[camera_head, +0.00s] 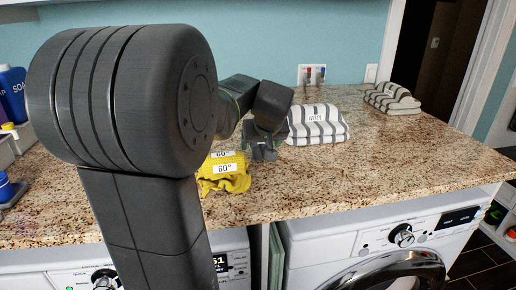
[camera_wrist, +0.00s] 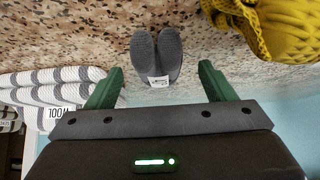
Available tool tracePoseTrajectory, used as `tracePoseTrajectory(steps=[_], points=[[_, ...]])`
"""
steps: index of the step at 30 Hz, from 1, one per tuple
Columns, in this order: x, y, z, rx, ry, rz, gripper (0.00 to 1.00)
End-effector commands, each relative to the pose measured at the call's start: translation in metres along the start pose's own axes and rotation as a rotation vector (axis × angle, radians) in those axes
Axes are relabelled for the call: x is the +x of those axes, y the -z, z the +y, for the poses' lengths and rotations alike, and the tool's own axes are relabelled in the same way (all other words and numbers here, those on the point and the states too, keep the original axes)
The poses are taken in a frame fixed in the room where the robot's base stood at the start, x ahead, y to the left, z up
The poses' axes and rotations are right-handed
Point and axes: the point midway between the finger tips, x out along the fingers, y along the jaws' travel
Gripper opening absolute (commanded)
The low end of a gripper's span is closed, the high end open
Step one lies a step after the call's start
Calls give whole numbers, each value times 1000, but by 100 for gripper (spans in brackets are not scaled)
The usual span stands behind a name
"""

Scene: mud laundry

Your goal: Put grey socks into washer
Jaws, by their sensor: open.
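The grey socks (camera_wrist: 157,53) lie as a folded pair on the speckled counter, with a small white tag at their near end in the wrist view. In the head view I cannot make them out around my gripper (camera_head: 264,152). My gripper (camera_wrist: 161,68) is open, its green fingers on either side of the tagged end of the socks, with gaps on both sides. Two white washers stand under the counter: one at the right (camera_head: 345,243) with a chrome door ring, one at the left (camera_head: 238,262), partly behind my arm. Whether their doors are open is not clear.
A yellow cloth (camera_head: 225,183) tagged 60° lies close left of my gripper; it also shows in the wrist view (camera_wrist: 285,28). A striped folded towel (camera_head: 318,126) lies close right, another (camera_head: 391,99) farther back. Blue soap bottles (camera_head: 12,95) stand at the left. The right front counter is clear.

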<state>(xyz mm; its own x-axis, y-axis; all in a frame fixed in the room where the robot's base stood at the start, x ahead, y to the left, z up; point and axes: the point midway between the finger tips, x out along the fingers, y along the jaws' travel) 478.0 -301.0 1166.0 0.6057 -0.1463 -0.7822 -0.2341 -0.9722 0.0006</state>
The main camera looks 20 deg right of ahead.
Motion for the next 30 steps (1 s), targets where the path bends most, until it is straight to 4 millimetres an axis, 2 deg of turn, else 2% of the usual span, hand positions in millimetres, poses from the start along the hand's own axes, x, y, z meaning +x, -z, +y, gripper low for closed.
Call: tracePoseTrajectory(steps=[9,18,19,26,30], points=[[40,3,1,-1,1,-3,76],[45,2,1,0,1,-1,76],[45,2,1,0,1,-1,74],[44,3,1,0,1,-1,29],[44,3,1,0,0,-1,24]])
